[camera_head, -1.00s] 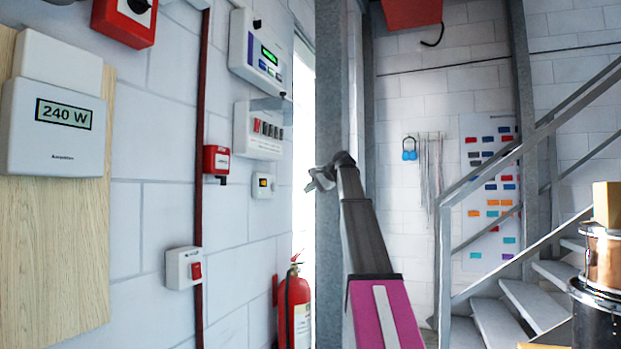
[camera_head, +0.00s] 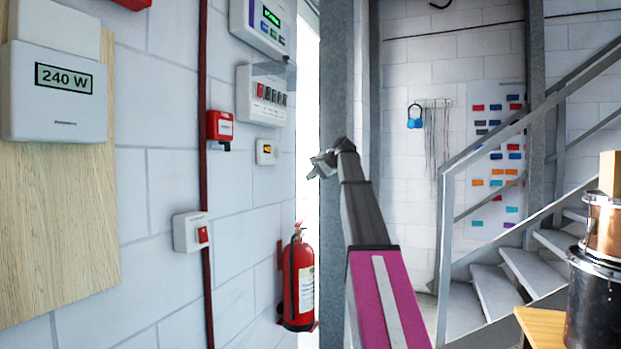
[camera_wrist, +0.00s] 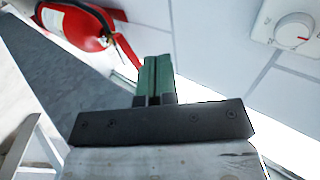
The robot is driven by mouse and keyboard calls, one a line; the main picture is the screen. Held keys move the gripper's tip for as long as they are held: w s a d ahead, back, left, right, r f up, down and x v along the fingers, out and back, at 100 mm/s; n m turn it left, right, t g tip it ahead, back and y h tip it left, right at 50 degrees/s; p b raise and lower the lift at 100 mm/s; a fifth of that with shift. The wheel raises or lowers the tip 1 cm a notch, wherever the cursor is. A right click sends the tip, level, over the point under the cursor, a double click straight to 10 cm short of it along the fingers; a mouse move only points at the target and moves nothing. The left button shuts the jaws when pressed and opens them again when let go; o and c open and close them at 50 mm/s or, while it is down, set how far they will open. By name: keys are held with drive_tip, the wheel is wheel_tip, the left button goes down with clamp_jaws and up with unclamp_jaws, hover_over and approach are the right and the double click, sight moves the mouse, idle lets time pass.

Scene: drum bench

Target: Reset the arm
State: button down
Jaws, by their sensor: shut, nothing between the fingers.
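My gripper (camera_wrist: 153,80) shows in the wrist view with its two green fingers together and nothing between them. In the head view my gripper (camera_head: 323,164) is at the far end of my raised arm, in front of a grey steel post (camera_head: 345,60). It is apart from the wall and touches nothing that I can see. The fingers are too small in the head view to make out.
A red fire extinguisher (camera_head: 299,280) stands by the left wall and also shows in the wrist view (camera_wrist: 75,25). A white dial (camera_wrist: 295,30) is on the wall. Stairs (camera_head: 500,290), a drum (camera_head: 595,300) and a wooden table (camera_head: 543,325) are at right.

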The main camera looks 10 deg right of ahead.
drive_tip(key=s+a+f+n+g+h, duration=0.1)
drive_tip(key=s+a+f, duration=0.15)
drive_tip(key=f, duration=1.15)
drive_tip(key=s+a+f+g+h, duration=0.15)
drive_tip(key=s+f, duration=0.25)
drive_tip(key=f, duration=0.9)
drive_tip(key=s+a+f+n+g+h, duration=0.15)
drive_tip(key=s+f, duration=0.25)
drive_tip(key=f, duration=1)
drive_tip(key=s+a+f+n+g+h, duration=0.2)
drive_tip(key=s+a+f+n+h, duration=0.1)
drive_tip(key=s+f, duration=2.2)
wheel_tip(320, 180, down, 2)
drive_tip(key=shift+s+f+n+g+h, duration=0.1)
drive_tip(key=shift+s+n+g+h, duration=0.35)
drive_tip(key=shift+n, duration=0.5)
drive_tip(key=shift+w, duration=0.1)
